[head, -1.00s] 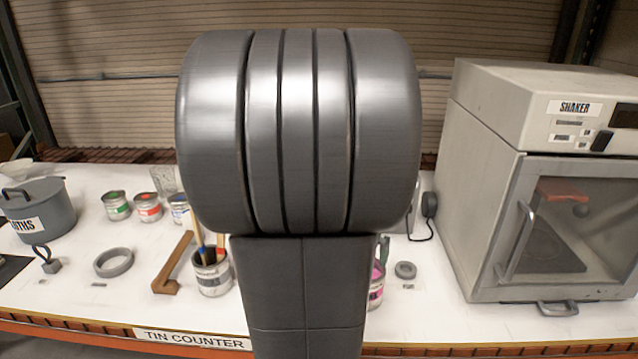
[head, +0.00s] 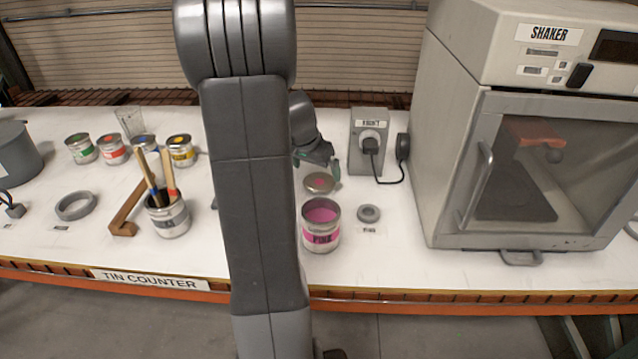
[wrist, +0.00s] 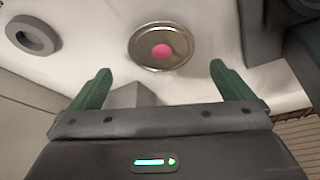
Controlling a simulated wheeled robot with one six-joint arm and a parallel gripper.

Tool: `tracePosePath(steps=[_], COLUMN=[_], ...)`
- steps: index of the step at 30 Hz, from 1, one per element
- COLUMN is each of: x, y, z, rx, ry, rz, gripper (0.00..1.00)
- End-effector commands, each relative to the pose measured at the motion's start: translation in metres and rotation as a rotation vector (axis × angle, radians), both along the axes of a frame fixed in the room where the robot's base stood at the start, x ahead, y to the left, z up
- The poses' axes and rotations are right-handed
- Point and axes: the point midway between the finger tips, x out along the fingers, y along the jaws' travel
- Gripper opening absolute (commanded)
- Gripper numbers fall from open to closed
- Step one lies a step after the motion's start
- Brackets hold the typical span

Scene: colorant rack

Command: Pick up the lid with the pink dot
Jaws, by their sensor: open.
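The lid with the pink dot (head: 319,183) lies flat on the white counter, just behind the open tin of pink paint (head: 321,226). In the wrist view the round metal lid (wrist: 161,57) shows whole, its pink dot in the middle. My gripper (wrist: 158,80) is open and empty, its two green fingers spread wide apart. The lid appears ahead of the fingertips and between their lines, not touching them. In the head view my gripper (head: 322,168) is partly hidden by my wrist, close behind and above the lid.
A grey ring (head: 368,214) lies right of the pink tin. A socket box (head: 369,140) with a plug and cable stands behind it, and the shaker (head: 540,130) fills the right. A tin with brushes (head: 168,216) and a brown wooden piece (head: 127,212) stand left of my arm.

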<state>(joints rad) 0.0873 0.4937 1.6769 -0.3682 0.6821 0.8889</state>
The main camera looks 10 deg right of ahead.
Motion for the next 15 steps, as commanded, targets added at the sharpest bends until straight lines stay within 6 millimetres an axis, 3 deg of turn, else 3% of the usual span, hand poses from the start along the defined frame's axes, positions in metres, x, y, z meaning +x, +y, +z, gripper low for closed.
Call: tracePosePath(steps=[15], x=[0.013], y=[-0.008], z=[-0.049], rx=[0.000], ry=[0.002], rz=[0.001], gripper=[1.00])
